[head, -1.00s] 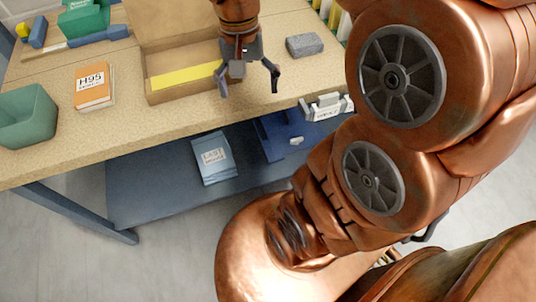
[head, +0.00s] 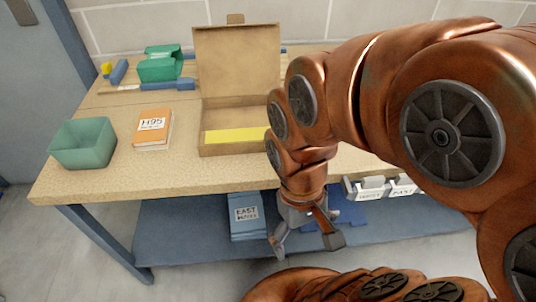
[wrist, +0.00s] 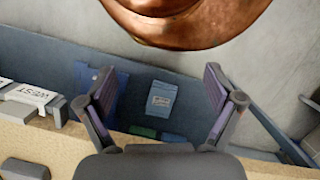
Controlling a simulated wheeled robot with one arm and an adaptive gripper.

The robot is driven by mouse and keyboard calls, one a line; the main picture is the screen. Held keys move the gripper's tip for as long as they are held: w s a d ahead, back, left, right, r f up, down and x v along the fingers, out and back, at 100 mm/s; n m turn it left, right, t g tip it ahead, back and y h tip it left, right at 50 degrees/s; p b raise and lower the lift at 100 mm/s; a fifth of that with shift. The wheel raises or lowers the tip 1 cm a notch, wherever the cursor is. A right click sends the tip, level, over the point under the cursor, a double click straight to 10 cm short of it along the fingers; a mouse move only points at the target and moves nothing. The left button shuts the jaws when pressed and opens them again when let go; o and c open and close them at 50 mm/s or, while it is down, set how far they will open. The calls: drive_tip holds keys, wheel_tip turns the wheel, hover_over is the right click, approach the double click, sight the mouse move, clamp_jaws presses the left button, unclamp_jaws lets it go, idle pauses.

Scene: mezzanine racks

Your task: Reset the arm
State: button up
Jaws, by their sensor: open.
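My copper arm reaches in from the right in the head view and bends down in front of the workbench (head: 90,190). My gripper (head: 305,245) points downward before the bench's front edge, over the lower shelf in the picture. Its fingers are spread with nothing between them. In the wrist view my gripper (wrist: 160,100) also shows open and empty, with its two fingers wide apart. Part of the bench top is hidden behind my arm.
On the bench stand a green bin (head: 85,145), an orange H95 book (head: 152,130) and an open cardboard box (head: 220,140) with a yellow strip inside. A blue EAST packet (head: 246,212) lies on the lower shelf (head: 185,235). Label holders (head: 375,188) line the front edge.

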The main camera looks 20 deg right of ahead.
drive_tip(key=s+p+v, duration=0.3)
drive_tip(key=p+v, duration=1)
drive_tip(key=v, duration=0.1)
drive_tip(key=shift+w+r+t, duration=0.4)
drive_tip(key=shift+r, duration=0.05)
drive_tip(key=shift+c, duration=0.3)
